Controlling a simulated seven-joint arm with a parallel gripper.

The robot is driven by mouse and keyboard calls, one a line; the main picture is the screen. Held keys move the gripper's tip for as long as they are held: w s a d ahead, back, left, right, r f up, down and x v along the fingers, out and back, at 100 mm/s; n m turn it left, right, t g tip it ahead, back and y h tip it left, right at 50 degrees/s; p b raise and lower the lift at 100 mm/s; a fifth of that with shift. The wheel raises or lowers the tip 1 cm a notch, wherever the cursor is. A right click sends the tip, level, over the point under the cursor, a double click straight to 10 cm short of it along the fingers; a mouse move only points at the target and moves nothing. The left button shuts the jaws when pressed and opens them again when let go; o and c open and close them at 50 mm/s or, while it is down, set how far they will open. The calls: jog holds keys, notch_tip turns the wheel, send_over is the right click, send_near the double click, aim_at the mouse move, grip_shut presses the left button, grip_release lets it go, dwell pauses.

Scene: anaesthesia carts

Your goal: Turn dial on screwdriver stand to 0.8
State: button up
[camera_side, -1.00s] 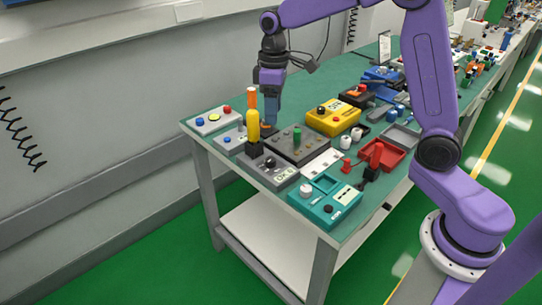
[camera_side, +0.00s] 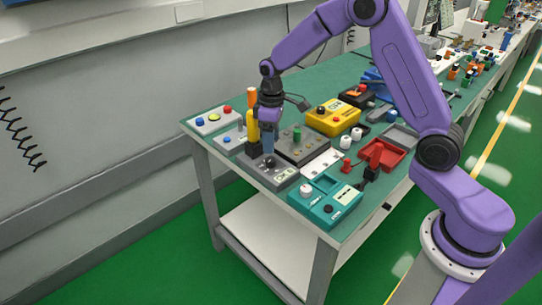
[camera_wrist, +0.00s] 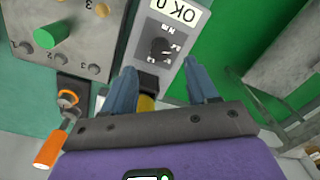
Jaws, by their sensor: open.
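The screwdriver stand (camera_side: 284,175) is a grey box near the table's front left edge. In the wrist view the stand (camera_wrist: 150,22) shows a white display reading "OK 0" and a black dial (camera_wrist: 160,47) with small "Nm" lettering. The dial's setting is too small to read. My gripper (camera_side: 269,150) is above the stand, fingers pointing down. In the wrist view my gripper (camera_wrist: 160,72) is open, with its blue fingertips apart on either side of the stand's dial end. I cannot tell whether they touch it.
A dark grey box with a green knob (camera_side: 297,134) sits right behind the stand. A teal box (camera_side: 322,212) is to the front right. A yellow box (camera_side: 333,118), a red tray (camera_side: 394,157) and a panel with coloured buttons (camera_side: 212,121) crowd the green tabletop.

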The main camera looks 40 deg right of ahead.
aim_at(271, 159)
jog(key=shift+s+a+f, duration=0.1)
jog(key=shift+f, duration=3.1)
jog(key=c, duration=1.1)
